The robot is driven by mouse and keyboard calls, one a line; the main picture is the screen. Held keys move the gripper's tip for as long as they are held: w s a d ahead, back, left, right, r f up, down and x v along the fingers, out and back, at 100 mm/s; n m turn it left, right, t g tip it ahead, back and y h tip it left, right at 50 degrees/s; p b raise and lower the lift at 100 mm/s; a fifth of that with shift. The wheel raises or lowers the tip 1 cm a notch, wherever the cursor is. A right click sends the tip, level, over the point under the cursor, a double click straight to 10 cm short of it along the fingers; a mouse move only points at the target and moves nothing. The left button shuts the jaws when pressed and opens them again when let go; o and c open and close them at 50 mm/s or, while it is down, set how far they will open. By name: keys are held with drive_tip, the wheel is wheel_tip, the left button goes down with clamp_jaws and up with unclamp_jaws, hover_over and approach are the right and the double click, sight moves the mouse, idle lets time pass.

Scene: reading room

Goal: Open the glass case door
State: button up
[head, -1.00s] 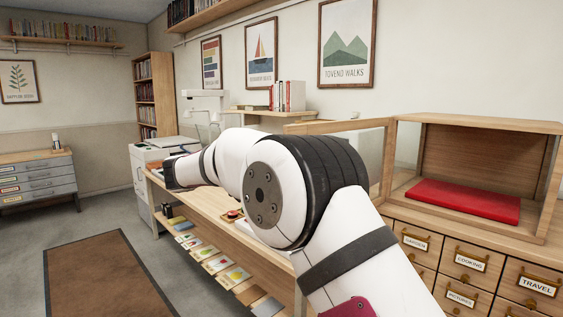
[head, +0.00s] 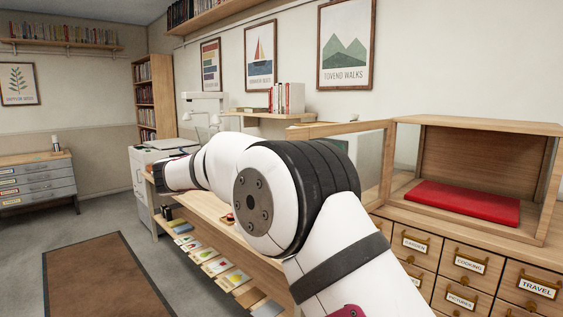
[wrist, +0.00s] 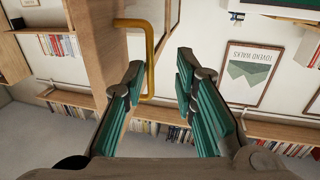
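The glass case (head: 490,126) stands at the right in the head view, its front open on a red cushion (head: 462,202). Its wood-framed glass door (head: 345,128) stands swung out from the case's left side; my arm hides its lower part. In the wrist view, the brass handle (wrist: 150,62) on the wooden door frame (wrist: 97,45) reaches between the fingertips of my gripper (wrist: 163,72), nearer the left one. The fingers are apart and not clamped on it. Whether the left finger touches the handle I cannot tell. My gripper is hidden in the head view.
The case stands on a cabinet of labelled drawers (head: 467,262). A wooden bench (head: 205,203) with books on a lower shelf runs along the wall behind my arm. A shelf with books (head: 290,98) is above it. Open floor with a brown rug (head: 105,280) lies at the left.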

drive_tip(key=v, duration=0.9)
drive_tip(key=shift+s+a, duration=0.2)
drive_tip(key=shift+a, duration=0.1)
drive_tip(key=w+d+r+n+t+y, duration=0.25)
drive_tip(key=r+n+t+y, duration=0.3)
drive_tip(key=r+y, duration=0.35)
drive_tip(key=w+d+r+n+t+y, duration=0.1)
drive_tip(key=d+r+n+t+y, duration=0.4)
drive_tip(key=r, duration=0.6)
drive_tip(key=s+d+f+g, duration=0.5)
drive_tip(key=s+f, duration=0.6)
drive_tip(key=s, duration=0.3)
drive_tip(key=s+d+f+n+g+y, duration=0.1)
drive_tip(key=s+d+f+g, duration=0.4)
drive_tip(key=s+f, duration=0.6)
drive_tip(key=s+d+f+g, duration=0.5)
drive_tip(key=s+d+f, duration=0.3)
drive_tip(key=s, duration=0.9)
wheel_tip(320, 180, down, 4)
drive_tip(key=shift+s+d+r+n+y, duration=0.15)
drive_tip(key=shift+s+d+n+y, duration=0.15)
drive_tip(key=shift+d+n+y, duration=0.1)
